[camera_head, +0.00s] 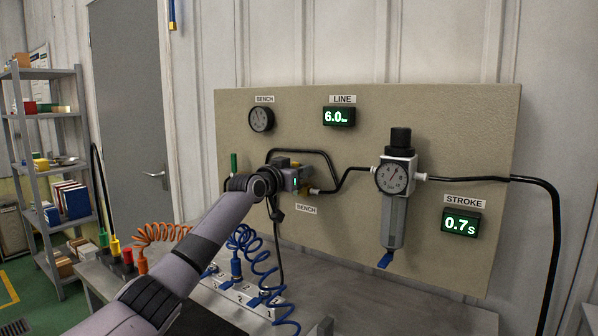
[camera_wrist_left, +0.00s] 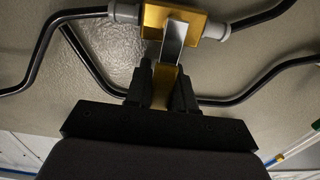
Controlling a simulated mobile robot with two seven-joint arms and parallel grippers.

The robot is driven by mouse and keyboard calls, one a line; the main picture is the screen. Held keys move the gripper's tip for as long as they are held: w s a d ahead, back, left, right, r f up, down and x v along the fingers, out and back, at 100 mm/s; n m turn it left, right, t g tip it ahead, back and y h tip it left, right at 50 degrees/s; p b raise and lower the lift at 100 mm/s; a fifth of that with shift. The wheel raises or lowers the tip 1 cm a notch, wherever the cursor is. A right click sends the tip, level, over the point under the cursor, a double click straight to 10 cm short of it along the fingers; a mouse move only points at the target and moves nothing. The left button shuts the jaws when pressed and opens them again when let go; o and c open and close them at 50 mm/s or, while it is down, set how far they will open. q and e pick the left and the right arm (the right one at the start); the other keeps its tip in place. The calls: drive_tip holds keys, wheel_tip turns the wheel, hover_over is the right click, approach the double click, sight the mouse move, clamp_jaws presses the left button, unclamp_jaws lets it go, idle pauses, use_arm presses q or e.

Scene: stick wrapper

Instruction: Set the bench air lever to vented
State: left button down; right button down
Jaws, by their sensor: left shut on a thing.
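The bench air lever shows in the left wrist view as a flat metal handle (camera_wrist_left: 173,42) with a yellowish lower part. It comes off a brass valve body (camera_wrist_left: 205,24) set in a black pipe with grey fittings. My left gripper (camera_wrist_left: 165,88) is shut on the handle's lower part, its two black fingers on either side. In the head view my left gripper (camera_head: 296,180) is at the board above the lower BENCH label (camera_head: 306,210) and hides most of the valve and lever. The BENCH gauge (camera_head: 261,119) is too small to read. My right gripper is not in view.
The beige board (camera_head: 460,130) carries a LINE display (camera_head: 339,116) at 6.0, a STROKE display (camera_head: 461,222) at 0.7 s and a regulator (camera_head: 395,190) right of my gripper. Blue coiled hoses (camera_head: 250,262) stand below. Shelves (camera_head: 45,150) are at the far left.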

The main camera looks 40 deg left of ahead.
use_arm(q)
drive_tip(key=shift+f, duration=0.1)
drive_tip(key=c, duration=1)
unclamp_jaws()
drive_tip(key=shift+c, duration=0.2)
drive_tip(key=s+b, duration=0.2)
drive_tip(key=s, duration=0.5)
drive_tip(key=shift+d, duration=0.4)
drive_tip(key=shift+s, duration=0.1)
